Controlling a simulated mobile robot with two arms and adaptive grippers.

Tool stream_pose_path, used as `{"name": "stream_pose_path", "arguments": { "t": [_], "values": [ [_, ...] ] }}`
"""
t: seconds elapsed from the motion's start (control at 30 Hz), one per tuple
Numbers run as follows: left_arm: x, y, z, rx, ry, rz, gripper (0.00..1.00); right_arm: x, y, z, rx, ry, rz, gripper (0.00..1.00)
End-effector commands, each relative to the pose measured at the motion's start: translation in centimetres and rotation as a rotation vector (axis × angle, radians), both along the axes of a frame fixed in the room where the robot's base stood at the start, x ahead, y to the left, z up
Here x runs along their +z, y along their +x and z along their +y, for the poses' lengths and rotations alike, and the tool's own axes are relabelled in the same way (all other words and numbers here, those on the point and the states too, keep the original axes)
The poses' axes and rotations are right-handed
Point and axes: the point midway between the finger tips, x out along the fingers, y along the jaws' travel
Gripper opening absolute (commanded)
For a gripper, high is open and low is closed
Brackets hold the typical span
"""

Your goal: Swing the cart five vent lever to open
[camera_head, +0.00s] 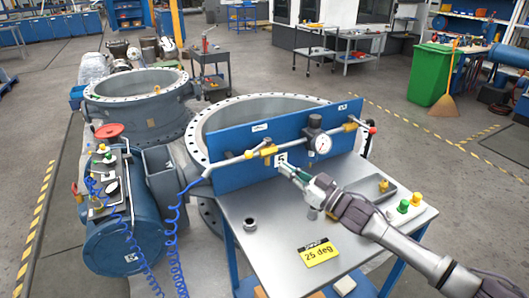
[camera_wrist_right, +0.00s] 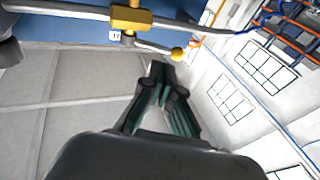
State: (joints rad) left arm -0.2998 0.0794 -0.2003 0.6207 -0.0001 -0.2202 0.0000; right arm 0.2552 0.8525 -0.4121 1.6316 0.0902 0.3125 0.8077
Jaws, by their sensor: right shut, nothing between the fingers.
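The cart (camera_head: 265,212) is a grey-topped table with a blue back panel (camera_head: 232,150) bearing a tag with a 5. A grey pipe runs along the panel. On its left part is a yellow valve body (camera_head: 268,150) whose lever ends in a yellow knob (camera_head: 248,154). In the right wrist view the yellow valve body (camera_wrist_right: 131,18) and its yellow knob (camera_wrist_right: 177,54) show at the top, the lever slanting off the pipe. My right gripper (camera_head: 285,170) is shut and empty, below and right of that valve, apart from it. My left gripper is not in view.
A pressure gauge (camera_head: 322,144) stands mid-pipe, and another yellow valve with a red knob (camera_head: 373,130) is at the right end. Large flanged pipes stand behind.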

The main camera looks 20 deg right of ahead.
Motion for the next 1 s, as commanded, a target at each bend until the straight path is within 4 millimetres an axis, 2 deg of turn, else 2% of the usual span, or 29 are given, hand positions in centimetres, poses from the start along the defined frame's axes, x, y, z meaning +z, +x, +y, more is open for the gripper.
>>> {"name": "stream_pose_path", "arguments": {
  "t": [0.03, 0.2, 0.4, 0.57, 0.9, 1.0],
  "values": [
    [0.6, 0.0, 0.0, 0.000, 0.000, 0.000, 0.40, 0.7, 1.1, 0.6, -0.001, 0.003, -0.003, 0.00],
    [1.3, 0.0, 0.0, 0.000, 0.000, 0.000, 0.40, 1.3, 4.0, 2.4, 0.000, 0.002, -0.003, 0.00],
    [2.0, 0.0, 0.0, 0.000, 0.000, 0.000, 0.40, 1.6, 6.2, 3.7, -0.001, 0.000, 0.000, 0.00],
    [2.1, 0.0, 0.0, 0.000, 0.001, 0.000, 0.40, 1.6, 6.8, 4.0, -0.001, -0.001, 0.000, 0.00],
    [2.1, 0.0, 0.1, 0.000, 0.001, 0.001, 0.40, 1.5, 6.9, 4.2, -0.001, -0.001, 0.000, 0.00],
    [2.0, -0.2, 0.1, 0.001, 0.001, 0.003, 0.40, 1.4, 7.2, 5.3, 0.000, 0.002, 0.000, 0.00]
  ]
}}
